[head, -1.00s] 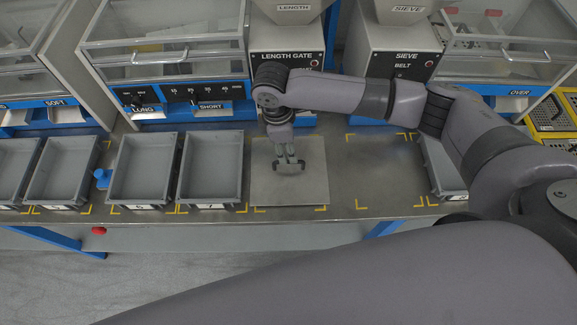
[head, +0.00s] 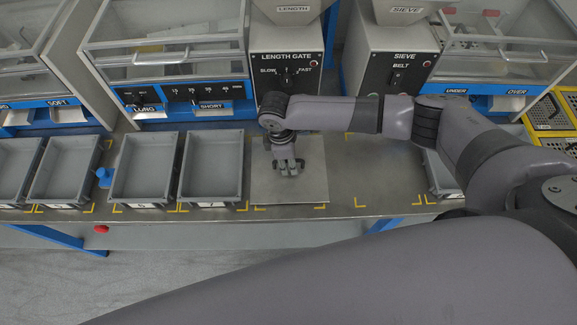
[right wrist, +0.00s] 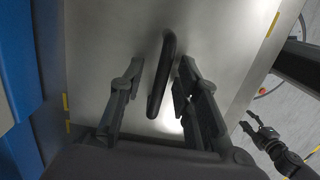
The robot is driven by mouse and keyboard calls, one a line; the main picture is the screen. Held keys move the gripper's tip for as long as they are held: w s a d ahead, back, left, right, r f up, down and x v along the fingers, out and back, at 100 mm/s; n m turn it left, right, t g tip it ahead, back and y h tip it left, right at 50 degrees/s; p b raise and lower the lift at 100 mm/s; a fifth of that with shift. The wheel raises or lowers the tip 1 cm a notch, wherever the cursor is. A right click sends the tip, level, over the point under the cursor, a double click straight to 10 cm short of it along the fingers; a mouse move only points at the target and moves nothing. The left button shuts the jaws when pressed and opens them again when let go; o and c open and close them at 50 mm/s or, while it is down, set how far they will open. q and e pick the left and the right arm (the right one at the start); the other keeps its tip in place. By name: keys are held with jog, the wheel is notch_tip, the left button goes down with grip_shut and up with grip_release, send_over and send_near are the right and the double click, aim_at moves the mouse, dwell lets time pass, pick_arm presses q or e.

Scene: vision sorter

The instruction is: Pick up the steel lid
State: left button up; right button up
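The steel lid (head: 308,190) is a flat grey square plate lying on the bench, right of the grey bins. My right gripper (head: 289,169) is over its middle, pointing down, and mostly hides the handle in the head view. In the right wrist view the lid (right wrist: 105,35) fills the middle, with its black bar handle (right wrist: 160,80) between the two fingers of my right gripper (right wrist: 160,88). The fingers are apart, with a gap on either side of the handle. A small dark gripper (right wrist: 265,138), apparently my left one, shows over the floor.
A grey bin (head: 210,168) stands close left of the lid, with several more beyond it. The length gate machine (head: 290,70) stands behind. Bare bench with yellow corner marks (head: 372,175) lies to the right. Another grey bin (head: 442,175) is farther right.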

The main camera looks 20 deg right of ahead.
grip_shut()
jog(key=shift+r, duration=0.1)
dwell(0.6)
